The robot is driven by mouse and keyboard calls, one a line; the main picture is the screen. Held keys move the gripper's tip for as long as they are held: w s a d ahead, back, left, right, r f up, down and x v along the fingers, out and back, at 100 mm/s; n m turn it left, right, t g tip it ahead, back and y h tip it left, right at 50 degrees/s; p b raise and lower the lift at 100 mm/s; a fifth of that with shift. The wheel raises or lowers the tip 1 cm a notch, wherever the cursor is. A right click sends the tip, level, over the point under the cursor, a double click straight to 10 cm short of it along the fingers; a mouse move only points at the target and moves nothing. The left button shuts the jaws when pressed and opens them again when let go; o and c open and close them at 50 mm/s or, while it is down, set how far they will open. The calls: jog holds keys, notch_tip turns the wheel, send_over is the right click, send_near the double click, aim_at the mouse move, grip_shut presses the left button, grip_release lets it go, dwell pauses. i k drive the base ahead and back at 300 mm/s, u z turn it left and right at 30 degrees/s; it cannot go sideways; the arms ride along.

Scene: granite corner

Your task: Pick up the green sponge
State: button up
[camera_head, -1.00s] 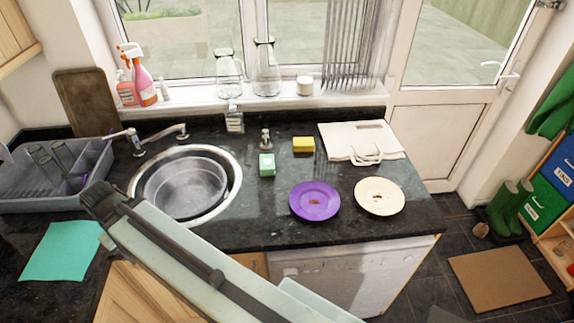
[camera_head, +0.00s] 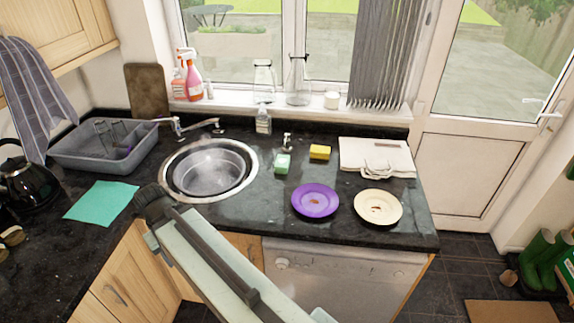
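The green sponge (camera_head: 283,164) is a small pale green block standing on the black granite worktop, just right of the sink. A yellow sponge (camera_head: 320,152) lies to its right. My arm reaches in from the bottom of the view, and my gripper (camera_head: 152,203) is at its dark upper end, left of and nearer than the green sponge, in front of the sink's lower left rim. It is clear of the sponge. The fingers cannot be made out, so its opening is unclear.
A round sink (camera_head: 250,188) holds a metal bowl (camera_head: 208,175). A soap dispenser (camera_head: 287,142) stands behind the green sponge. A purple plate (camera_head: 315,201) and a cream plate (camera_head: 378,207) lie in front to the right. A white board (camera_head: 376,155) lies behind. A grey rack (camera_head: 85,155) stands left.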

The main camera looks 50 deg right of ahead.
aim_at(282, 163)
jog(key=u, duration=0.1)
jog(key=i, duration=0.9)
jog(key=z, duration=0.1)
